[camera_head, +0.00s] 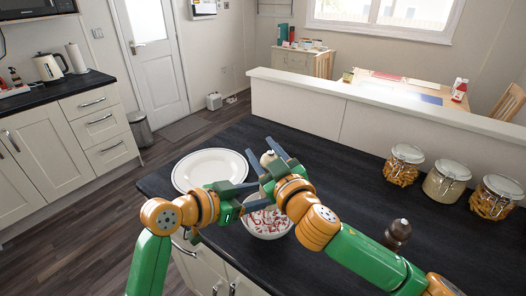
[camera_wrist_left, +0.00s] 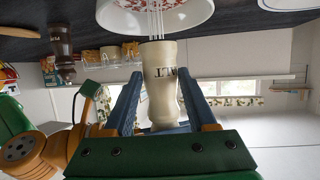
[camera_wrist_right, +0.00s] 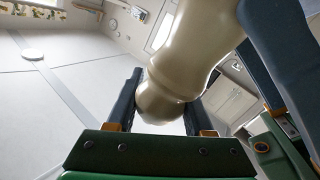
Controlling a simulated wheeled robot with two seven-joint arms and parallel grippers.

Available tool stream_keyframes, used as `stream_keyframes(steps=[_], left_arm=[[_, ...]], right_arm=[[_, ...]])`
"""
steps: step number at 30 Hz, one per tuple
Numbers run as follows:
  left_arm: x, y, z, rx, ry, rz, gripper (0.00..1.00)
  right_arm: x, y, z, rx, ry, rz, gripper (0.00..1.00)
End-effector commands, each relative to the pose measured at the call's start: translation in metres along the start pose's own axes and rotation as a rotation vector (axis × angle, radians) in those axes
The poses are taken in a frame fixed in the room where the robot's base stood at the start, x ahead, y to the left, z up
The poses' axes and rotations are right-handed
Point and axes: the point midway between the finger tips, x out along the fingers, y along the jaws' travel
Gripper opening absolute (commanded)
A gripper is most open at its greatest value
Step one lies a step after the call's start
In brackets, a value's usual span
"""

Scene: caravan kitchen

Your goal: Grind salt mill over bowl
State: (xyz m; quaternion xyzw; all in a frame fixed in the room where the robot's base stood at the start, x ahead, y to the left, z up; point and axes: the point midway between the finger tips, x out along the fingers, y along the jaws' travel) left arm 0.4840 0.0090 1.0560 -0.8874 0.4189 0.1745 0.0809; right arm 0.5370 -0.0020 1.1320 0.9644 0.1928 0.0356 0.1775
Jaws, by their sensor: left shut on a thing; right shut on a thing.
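The cream salt mill (camera_head: 268,158) is above the bowl, held between both grippers and partly hidden by them in the head view. The left wrist view shows its lettered body (camera_wrist_left: 161,95) between the fingers of my left gripper (camera_wrist_left: 158,100), which is shut on it. My right gripper (camera_wrist_right: 160,98) is shut on the mill's rounded end knob (camera_wrist_right: 158,106). Thin white streaks run between the mill's other end and the bowl in the left wrist view. The white bowl (camera_head: 267,231) stands on the dark counter with red and white contents, partly hidden by my grippers.
A white plate (camera_head: 212,155) lies left of the bowl. A dark mill (camera_head: 397,234) stands to the right, near my right arm. Several lidded glass jars (camera_head: 445,182) line the counter's back right, below a low wall (camera_head: 300,105). The counter behind the bowl is clear.

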Motion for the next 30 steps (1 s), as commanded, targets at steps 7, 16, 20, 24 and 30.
stream_keyframes(steps=[7,16,20,24,30], left_arm=[[0.0,0.0,0.0,0.0,0.0,0.001,0.04],[0.0,0.001,0.0,0.0,0.0,0.002,0.04],[0.0,0.001,0.0,0.0,0.0,0.003,0.04],[0.0,0.001,0.0,0.0,0.0,0.003,0.04],[0.0,0.001,0.0,0.001,0.0,0.004,0.04]], right_arm=[[0.0,0.001,0.001,0.002,-0.038,0.101,0.0],[-0.001,0.009,0.004,0.0,-0.122,0.308,0.0],[-0.002,0.012,0.005,-0.002,-0.155,0.389,0.0],[-0.003,0.014,0.006,-0.005,-0.183,0.459,0.0],[-0.004,0.017,0.007,-0.007,-0.208,0.523,0.0]])
